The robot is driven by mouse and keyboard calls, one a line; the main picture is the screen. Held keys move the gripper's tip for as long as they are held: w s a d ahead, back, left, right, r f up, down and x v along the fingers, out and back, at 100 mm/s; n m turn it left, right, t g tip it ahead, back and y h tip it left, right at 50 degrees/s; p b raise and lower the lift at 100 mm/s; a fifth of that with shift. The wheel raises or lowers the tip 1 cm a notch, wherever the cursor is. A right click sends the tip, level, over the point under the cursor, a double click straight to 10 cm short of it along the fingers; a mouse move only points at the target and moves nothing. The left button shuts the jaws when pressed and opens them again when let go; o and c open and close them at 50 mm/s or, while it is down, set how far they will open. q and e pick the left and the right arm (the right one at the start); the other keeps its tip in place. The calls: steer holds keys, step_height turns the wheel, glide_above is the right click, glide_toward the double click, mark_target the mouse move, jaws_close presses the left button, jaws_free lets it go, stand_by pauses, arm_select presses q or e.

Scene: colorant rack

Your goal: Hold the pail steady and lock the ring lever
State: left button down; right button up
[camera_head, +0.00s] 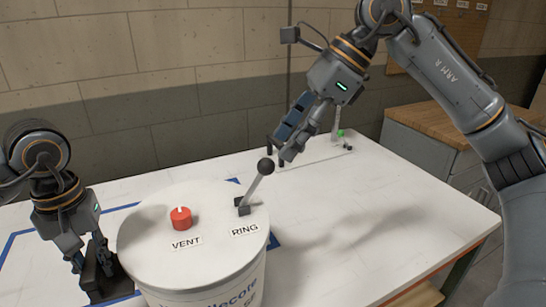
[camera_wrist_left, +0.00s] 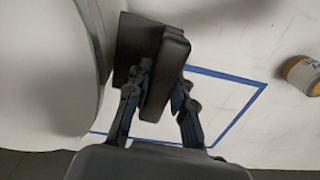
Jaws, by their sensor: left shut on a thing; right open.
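The white pail (camera_head: 160,250) stands upright on the table, and its side also shows at the left of the left wrist view (camera_wrist_left: 45,70). On its lid are a red vent knob (camera_head: 181,219) and the ring lever (camera_head: 257,185), a grey rod with a black ball tip, tilted up to the right from a dark base above the RING label. My left gripper (camera_head: 97,272) is shut on a dark block-shaped grip (camera_wrist_left: 165,65) beside the pail's left side. My right gripper (camera_head: 290,145) is open and empty, above and right of the ball tip; they appear apart.
The white table (camera_head: 360,230) has blue tape lines (camera_wrist_left: 235,125) around the pail. A can with a yellow band (camera_wrist_left: 301,74) lies right in the left wrist view. A low rack (camera_head: 315,155) with small items stands behind the right gripper. The table's right side is clear.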

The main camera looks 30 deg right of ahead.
steer(key=v, duration=0.5)
arm_select(q)
steer(key=c, duration=1.1)
jaws_free()
steer(key=shift+d, duration=0.1)
steer(key=shift+o, duration=0.2)
step_height(320, 180, up, 12)
steer(key=shift+f, duration=0.1)
